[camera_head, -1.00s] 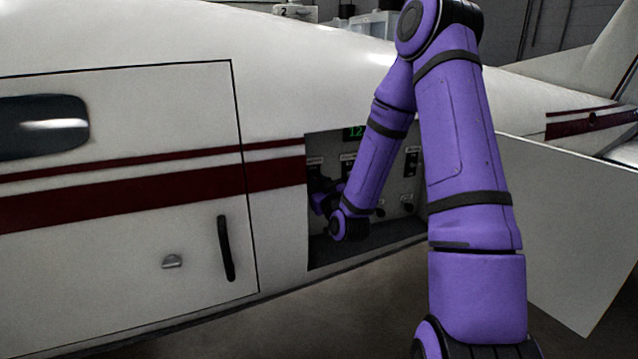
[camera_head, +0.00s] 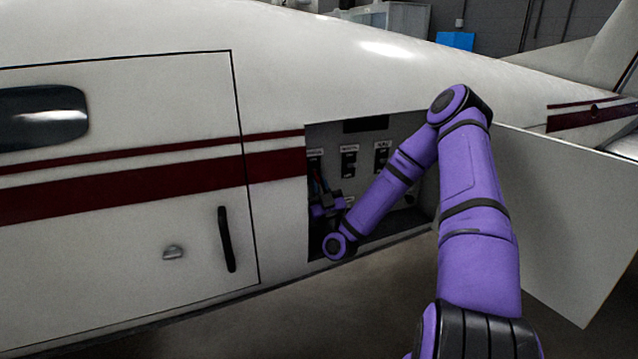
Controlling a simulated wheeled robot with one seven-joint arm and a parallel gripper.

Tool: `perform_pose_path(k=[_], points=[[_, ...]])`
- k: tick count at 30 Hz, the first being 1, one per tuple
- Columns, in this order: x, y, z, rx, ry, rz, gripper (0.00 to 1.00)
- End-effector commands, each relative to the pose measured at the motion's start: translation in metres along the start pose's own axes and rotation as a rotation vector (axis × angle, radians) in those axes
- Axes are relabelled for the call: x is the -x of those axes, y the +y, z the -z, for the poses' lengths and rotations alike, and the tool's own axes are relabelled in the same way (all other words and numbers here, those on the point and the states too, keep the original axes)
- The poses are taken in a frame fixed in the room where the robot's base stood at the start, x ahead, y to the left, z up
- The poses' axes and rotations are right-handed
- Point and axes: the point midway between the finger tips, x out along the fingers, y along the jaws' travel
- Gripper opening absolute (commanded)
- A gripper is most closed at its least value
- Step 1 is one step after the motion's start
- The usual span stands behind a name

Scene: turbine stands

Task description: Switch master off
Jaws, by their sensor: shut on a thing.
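The switch panel (camera_head: 412,152) is grey and sits in an open bay in the white aircraft's side. A middle switch (camera_head: 349,160) and a right switch (camera_head: 382,156) are black, under small labels. The left switch position (camera_head: 315,156) shows a label, with the part below it largely hidden by my gripper. I cannot read which label says master. The small display (camera_head: 366,125) above is dark. My gripper (camera_head: 322,192) is in the left of the bay, at the left switch, and seems shut on it. Its fingertips are too small and dark to see clearly.
The aircraft door (camera_head: 130,240) with a black handle (camera_head: 226,243) is left of the bay. A large white panel (camera_head: 570,220) stands open on the right. The bay's frame is close around my purple arm.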

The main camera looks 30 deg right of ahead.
Motion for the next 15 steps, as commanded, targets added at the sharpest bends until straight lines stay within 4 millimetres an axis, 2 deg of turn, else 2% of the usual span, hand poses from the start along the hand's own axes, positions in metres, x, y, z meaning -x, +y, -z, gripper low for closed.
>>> perform_pose_path(k=[15], points=[[0.0019,-0.0016,-0.0069,0.010,0.127,-0.022,0.00]])
